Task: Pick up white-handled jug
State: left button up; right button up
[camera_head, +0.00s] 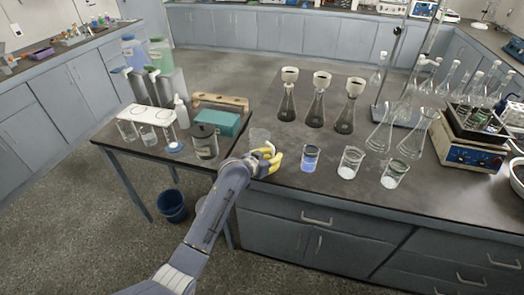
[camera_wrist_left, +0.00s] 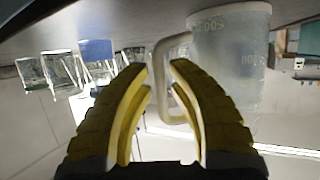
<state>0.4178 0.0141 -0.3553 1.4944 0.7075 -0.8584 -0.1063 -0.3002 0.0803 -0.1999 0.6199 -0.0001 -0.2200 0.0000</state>
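The jug is a translucent measuring jug (camera_head: 259,137) with a pale handle, standing at the left front edge of the main bench in the head view. In the left wrist view the jug (camera_wrist_left: 232,75) looks inverted, with graduation marks and its cream-white handle (camera_wrist_left: 160,62) just beyond the fingertips. My left gripper (camera_head: 272,159), with yellow fingers, is at the jug's near right side. In the left wrist view its fingers (camera_wrist_left: 160,75) are apart, with the handle seen between and behind the tips. Whether they touch it I cannot tell. My right gripper is out of view.
A beaker of blue liquid (camera_head: 310,157) and beakers with white contents (camera_head: 350,161) stand to the right. Flasks with funnels (camera_head: 317,100) stand behind. A dark canister (camera_head: 204,140) and a teal box (camera_head: 217,122) are on the left table. A blue bucket (camera_head: 172,206) is below.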

pick_arm(q)
jog(key=shift+c, duration=0.6)
grip_shut()
